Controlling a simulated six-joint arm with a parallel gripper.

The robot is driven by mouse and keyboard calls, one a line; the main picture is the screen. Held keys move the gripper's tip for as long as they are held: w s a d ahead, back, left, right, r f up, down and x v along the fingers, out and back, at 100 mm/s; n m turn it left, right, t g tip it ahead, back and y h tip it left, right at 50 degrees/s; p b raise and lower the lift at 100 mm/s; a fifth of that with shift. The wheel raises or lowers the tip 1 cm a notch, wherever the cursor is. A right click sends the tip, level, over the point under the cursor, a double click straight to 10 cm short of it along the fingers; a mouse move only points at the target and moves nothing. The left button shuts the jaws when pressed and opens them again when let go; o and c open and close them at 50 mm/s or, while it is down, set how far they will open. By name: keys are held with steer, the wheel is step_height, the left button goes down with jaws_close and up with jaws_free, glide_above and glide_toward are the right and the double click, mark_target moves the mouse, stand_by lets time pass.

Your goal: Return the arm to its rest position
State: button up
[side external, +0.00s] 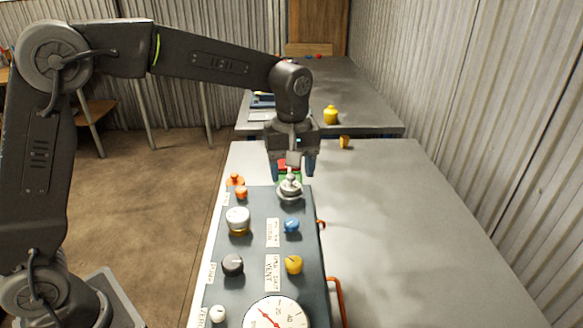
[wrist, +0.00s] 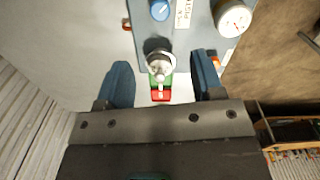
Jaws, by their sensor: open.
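My gripper (side external: 292,160) hangs pointing down above the far end of a grey control panel. Its jaws are open and empty. In the wrist view the two blue fingers of my gripper (wrist: 162,82) stand apart, with a silver knob (wrist: 159,64) between and below them. The silver knob (side external: 290,187) shows just under my gripper in the side view. Whether a finger touches it cannot be told. A red and green piece (wrist: 161,93) lies by the panel's far edge, partly hidden by the knob.
Yellow items (side external: 331,115) stand behind. The table's right side (side external: 400,220) is clear.

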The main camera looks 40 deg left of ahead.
steer(key=s+a+r+m+t, duration=0.1)
steer(key=s+a+m+t, duration=0.1)
steer(key=s, duration=0.5)
steer(key=s+a+r+m+t, duration=0.1)
steer(key=s+a+r+m, duration=0.1)
steer(key=s+m, duration=0.3)
steer(key=s+a+r+m+t, duration=0.1)
steer(key=s+m, duration=0.3)
steer(key=s, duration=0.7)
steer(key=shift+s+a+r+t, duration=0.25)
steer(key=shift+a+t, duration=0.5)
steer(key=shift+t, duration=0.05)
